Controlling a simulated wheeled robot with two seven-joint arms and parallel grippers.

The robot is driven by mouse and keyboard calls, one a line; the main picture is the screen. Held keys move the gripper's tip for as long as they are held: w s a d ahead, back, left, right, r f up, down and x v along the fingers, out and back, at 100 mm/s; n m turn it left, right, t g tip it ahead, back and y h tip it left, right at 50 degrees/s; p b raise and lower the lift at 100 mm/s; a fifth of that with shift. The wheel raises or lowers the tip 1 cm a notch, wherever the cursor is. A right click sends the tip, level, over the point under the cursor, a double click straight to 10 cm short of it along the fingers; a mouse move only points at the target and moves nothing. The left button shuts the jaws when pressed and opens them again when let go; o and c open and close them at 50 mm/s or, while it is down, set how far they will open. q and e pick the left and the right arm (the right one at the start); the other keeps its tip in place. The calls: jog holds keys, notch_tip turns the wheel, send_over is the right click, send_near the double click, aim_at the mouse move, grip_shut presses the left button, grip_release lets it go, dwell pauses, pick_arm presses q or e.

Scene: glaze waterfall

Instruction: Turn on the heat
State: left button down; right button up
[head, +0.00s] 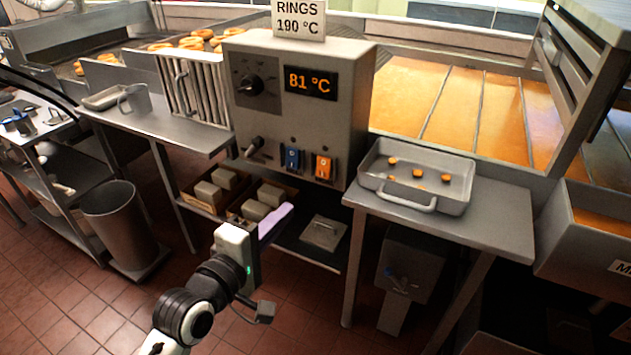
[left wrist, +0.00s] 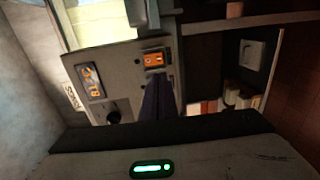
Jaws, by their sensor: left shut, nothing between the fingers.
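The grey control box (head: 300,110) stands at the centre of the head view. Its display (head: 310,82) reads 81 °C in orange. A black dial (head: 251,85) is left of the display. Below are a small lever (head: 254,147), a blue switch (head: 292,159) and an orange switch (head: 323,166). In the left wrist view the box is turned over, with the orange switch (left wrist: 154,58) and display (left wrist: 91,82) visible; my finger covers part of its face. My left gripper (head: 277,221) is shut and empty, below and in front of the switches, apart from them. My right gripper is out of view.
A sign (head: 299,18) on the box reads RINGS 190 °C. A metal tray (head: 416,178) with small golden pieces is on the right table. Cartons (head: 215,190) are on a low shelf; a bin (head: 121,228) stands left.

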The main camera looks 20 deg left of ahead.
aim_at(323, 176)
pick_arm(q)
jog(key=w, duration=0.4)
jog(key=w+f, duration=0.1)
jog(key=w, duration=0.4)
jog(key=w+d+p, duration=0.1)
jog(key=w, duration=0.4)
jog(key=shift+f, duration=0.4)
jog(key=shift+d, duration=0.1)
